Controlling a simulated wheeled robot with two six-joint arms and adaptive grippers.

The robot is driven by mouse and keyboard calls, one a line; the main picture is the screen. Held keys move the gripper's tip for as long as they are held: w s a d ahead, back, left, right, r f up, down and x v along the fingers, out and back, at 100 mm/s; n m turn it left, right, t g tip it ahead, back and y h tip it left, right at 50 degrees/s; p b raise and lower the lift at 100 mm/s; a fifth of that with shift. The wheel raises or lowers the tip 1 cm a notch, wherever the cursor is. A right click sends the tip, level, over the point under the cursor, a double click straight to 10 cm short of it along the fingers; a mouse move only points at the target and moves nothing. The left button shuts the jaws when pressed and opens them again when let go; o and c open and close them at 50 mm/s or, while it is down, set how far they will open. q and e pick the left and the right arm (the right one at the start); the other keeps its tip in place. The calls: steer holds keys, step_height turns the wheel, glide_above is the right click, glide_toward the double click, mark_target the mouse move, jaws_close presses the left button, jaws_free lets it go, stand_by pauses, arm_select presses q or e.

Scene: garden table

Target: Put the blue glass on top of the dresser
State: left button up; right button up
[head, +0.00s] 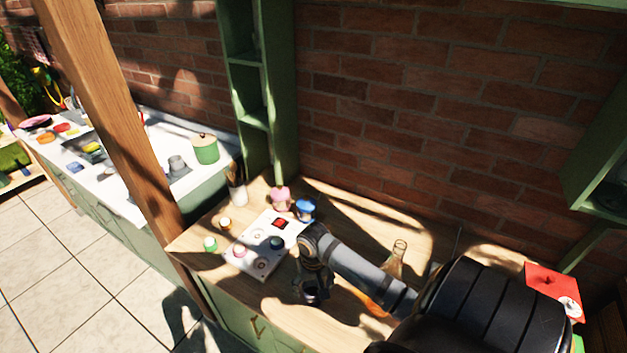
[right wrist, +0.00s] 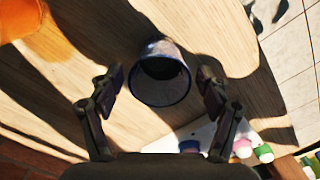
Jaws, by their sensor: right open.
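A blue-rimmed glass (right wrist: 160,92) is in the middle of the right wrist view, with its open mouth toward the camera and dark inside. It is over or on the wooden top (right wrist: 205,35); I cannot tell whether it touches it. My right gripper (right wrist: 160,80) is open, with one finger on each side of the glass and a gap showing at both. In the head view my right gripper (head: 312,284) points down over the wooden top (head: 345,205) of a green-fronted cabinet, and it mostly hides the glass there. My left gripper is not in view.
A clear bottle (head: 395,262) stands to the right. A green shelf (head: 283,100) rises at the back against the brick wall.

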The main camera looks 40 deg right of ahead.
step_height(320, 180, up, 8)
stand_by(0.7)
